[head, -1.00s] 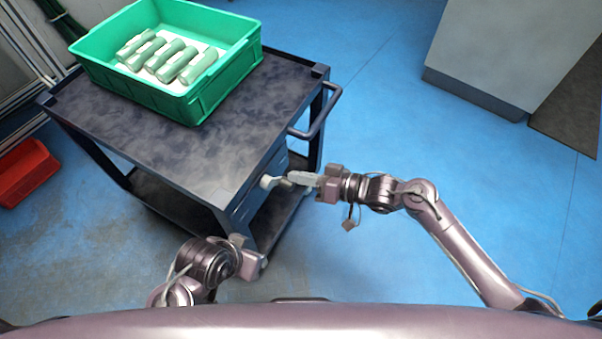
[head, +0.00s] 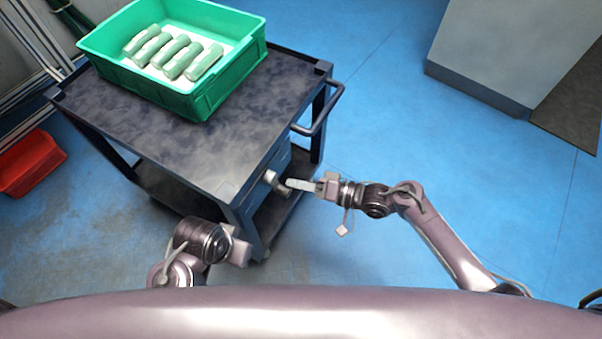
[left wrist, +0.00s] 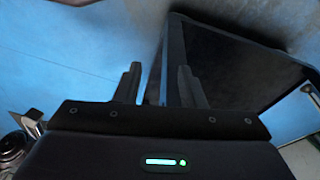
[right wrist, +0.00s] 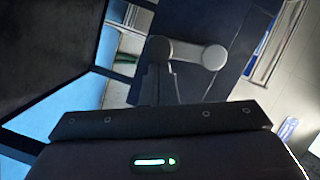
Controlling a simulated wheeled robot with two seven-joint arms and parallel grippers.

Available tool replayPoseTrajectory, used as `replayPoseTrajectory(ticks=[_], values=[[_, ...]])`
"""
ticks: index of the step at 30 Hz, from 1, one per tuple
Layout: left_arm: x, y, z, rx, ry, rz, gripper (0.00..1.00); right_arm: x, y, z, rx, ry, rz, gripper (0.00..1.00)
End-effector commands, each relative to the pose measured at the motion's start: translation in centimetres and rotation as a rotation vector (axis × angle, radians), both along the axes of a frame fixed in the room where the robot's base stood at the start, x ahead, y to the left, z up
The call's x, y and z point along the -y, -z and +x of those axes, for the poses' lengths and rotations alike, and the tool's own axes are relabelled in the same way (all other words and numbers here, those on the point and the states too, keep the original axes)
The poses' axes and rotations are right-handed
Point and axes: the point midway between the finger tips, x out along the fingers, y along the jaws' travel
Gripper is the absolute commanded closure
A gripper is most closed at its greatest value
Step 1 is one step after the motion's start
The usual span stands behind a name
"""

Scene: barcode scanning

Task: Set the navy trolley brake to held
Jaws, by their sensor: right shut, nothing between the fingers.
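The navy trolley (head: 165,150) stands ahead of me, with a short grey lever (head: 277,183), which looks like the brake, on its right-hand end panel. In the right wrist view the lever (right wrist: 188,51) has two rounded ends and lies nearly level. My right gripper (head: 291,183) is shut and empty, its tips close beside the lever. In the right wrist view the fingertips (right wrist: 158,68) are just below the lever's left end; I cannot tell if they touch. My left gripper (left wrist: 159,68) is open and empty near the trolley's near corner.
A green crate (head: 190,103) with several grey-green cylinders (head: 172,52) sits on the trolley top. A push handle (head: 322,115) juts from the trolley's right end. A red bin (head: 32,162) lies on the floor at left. Blue floor (head: 390,110) is clear to the right.

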Motion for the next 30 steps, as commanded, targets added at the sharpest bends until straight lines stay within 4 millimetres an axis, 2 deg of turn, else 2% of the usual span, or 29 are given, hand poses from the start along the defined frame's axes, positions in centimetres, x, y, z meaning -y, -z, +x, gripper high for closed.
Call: replayPoseTrajectory(ticks=[21,30], values=[[-1.8,-1.2,-1.0,-0.097,-0.036,0.047,0.64,-2.0,1.3,-3.5,-0.571,0.001,0.317,1.0],[-1.8,1.1,-0.8,-0.096,-0.042,0.044,0.64,-2.5,1.2,-4.4,-0.713,0.002,0.396,1.0]])
